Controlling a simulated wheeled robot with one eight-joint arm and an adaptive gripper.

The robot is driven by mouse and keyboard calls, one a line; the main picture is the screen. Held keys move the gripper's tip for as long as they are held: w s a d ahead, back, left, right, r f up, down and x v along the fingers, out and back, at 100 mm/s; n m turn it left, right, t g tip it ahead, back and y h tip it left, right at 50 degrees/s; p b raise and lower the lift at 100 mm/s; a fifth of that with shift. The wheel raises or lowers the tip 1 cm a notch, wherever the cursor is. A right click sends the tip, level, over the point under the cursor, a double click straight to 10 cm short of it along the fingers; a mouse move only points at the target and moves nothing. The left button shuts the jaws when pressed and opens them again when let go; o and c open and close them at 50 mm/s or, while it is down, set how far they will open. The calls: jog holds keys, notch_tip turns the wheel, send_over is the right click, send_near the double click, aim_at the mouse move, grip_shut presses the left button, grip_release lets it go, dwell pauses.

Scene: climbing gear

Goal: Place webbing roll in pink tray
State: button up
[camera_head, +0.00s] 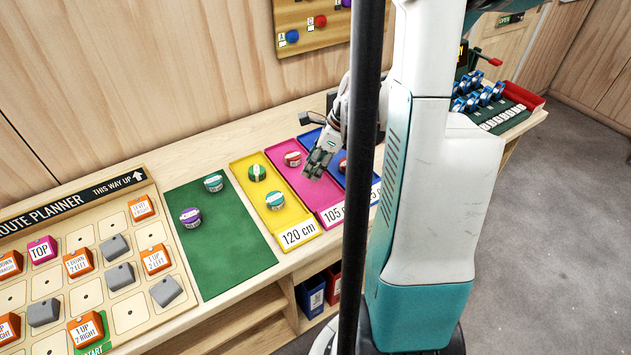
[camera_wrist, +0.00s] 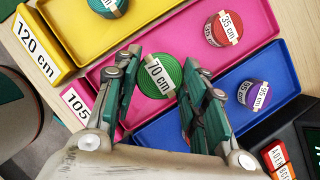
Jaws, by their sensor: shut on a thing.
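My gripper (camera_head: 320,160) reaches over the pink tray (camera_head: 325,190), between the yellow and blue trays. In the wrist view my gripper (camera_wrist: 164,64) is shut on a green webbing roll (camera_wrist: 158,76) labelled 70 cm, which sits between the two fingers. The pink tray (camera_wrist: 185,50) lies behind and under the roll; I cannot tell whether the roll touches its floor. A red roll labelled 35 cm (camera_wrist: 224,29) lies in the pink tray, and that red roll also shows in the head view (camera_head: 292,159). The held roll is hardly visible in the head view.
The yellow tray (camera_head: 290,213) holds two rolls. The blue tray (camera_wrist: 275,72) holds a purple roll (camera_wrist: 254,94) and a reddish one partly hidden by a finger. A green mat (camera_head: 225,250) carries two rolls. A route planner board (camera_head: 95,235) stands at left.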

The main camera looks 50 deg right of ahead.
aim_at(315, 186)
jog(key=shift+f+b, duration=0.85)
jog(key=shift+f, duration=1.55)
jog(key=shift+f, duration=0.15)
jog(key=o, duration=1)
jog(key=shift+o, duration=0.2)
jog(key=p+v, duration=0.4)
jog(key=v, duration=0.8)
jog(key=shift+r, duration=0.2)
